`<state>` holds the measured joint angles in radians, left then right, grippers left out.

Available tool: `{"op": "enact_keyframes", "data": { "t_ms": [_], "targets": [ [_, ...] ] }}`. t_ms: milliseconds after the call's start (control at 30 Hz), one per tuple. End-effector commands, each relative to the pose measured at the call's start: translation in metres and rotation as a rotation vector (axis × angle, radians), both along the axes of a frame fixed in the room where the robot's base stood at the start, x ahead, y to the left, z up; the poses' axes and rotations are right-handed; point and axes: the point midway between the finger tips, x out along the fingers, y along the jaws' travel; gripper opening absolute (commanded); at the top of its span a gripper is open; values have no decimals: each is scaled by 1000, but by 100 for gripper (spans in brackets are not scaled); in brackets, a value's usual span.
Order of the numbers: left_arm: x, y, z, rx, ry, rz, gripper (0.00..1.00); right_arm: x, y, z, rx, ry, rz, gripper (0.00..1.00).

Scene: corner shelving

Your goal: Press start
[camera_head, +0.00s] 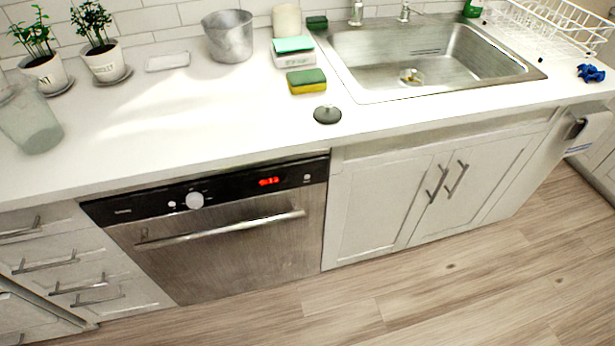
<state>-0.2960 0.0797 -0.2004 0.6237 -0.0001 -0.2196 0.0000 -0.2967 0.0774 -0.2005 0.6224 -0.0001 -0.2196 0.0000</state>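A dishwasher (220,246) with a steel front stands under the counter, and its door looks shut. Its black control panel (240,188) runs along the top edge. The panel has a red lit display (269,181), a round pale knob (194,200), a small pale button (172,204) left of the knob and another small button (307,178) at the right end. The labels are too small to read. A bar handle (222,228) crosses the door. Neither of my grippers shows in this view.
The white counter (180,115) overhangs the dishwasher. It carries a sponge (306,81), a dark round stopper (327,114), a metal bucket (228,36) and a sink (425,60). Cabinets (420,195) stand to the right, drawers (70,265) to the left. The wooden floor (400,305) in front is clear.

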Motion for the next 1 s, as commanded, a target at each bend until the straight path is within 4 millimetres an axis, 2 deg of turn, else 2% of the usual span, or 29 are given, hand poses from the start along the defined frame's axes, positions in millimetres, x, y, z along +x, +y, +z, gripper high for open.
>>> {"op": "enact_keyframes", "data": {
  "t_ms": [33, 100, 1000],
  "targets": [
    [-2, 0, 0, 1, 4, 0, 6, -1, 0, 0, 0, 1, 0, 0],
    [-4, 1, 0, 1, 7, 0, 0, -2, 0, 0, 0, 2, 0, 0],
    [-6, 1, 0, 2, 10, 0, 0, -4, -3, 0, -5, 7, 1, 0]
  ]
}}
